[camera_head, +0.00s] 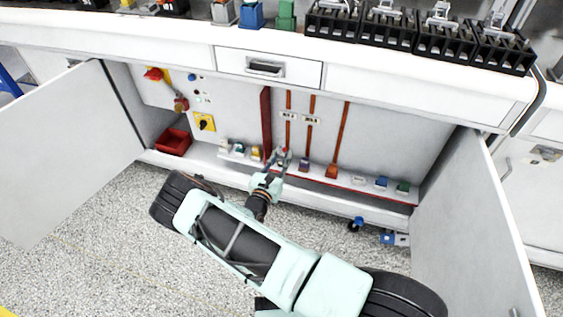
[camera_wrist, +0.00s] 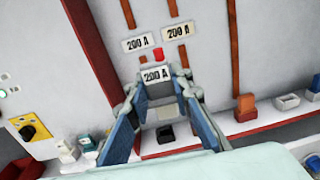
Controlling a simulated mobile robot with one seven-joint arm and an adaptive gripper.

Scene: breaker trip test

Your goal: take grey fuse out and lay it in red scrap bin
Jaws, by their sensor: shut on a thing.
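My gripper (camera_head: 277,160) is inside the open cabinet, in front of the back panel. In the wrist view my gripper (camera_wrist: 157,100) is shut on the grey fuse (camera_wrist: 160,92), which sits between its blue-grey fingers. A "200 A" label (camera_wrist: 155,75) shows at the fuse's upper end. A dark block (camera_wrist: 166,134) shows just below the fuse; I cannot tell whether they touch. In the head view the fuse is too small and covered to make out clearly. The red scrap bin (camera_head: 173,141) stands on the cabinet floor, left of my gripper, and looks empty.
A dark red upright divider (camera_head: 266,122) stands close left of my gripper. Small coloured parts line the ledge, including an orange one (camera_head: 331,171). A yellow switch (camera_head: 204,122) is above the bin's right. Open doors (camera_head: 66,150) flank the cabinet.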

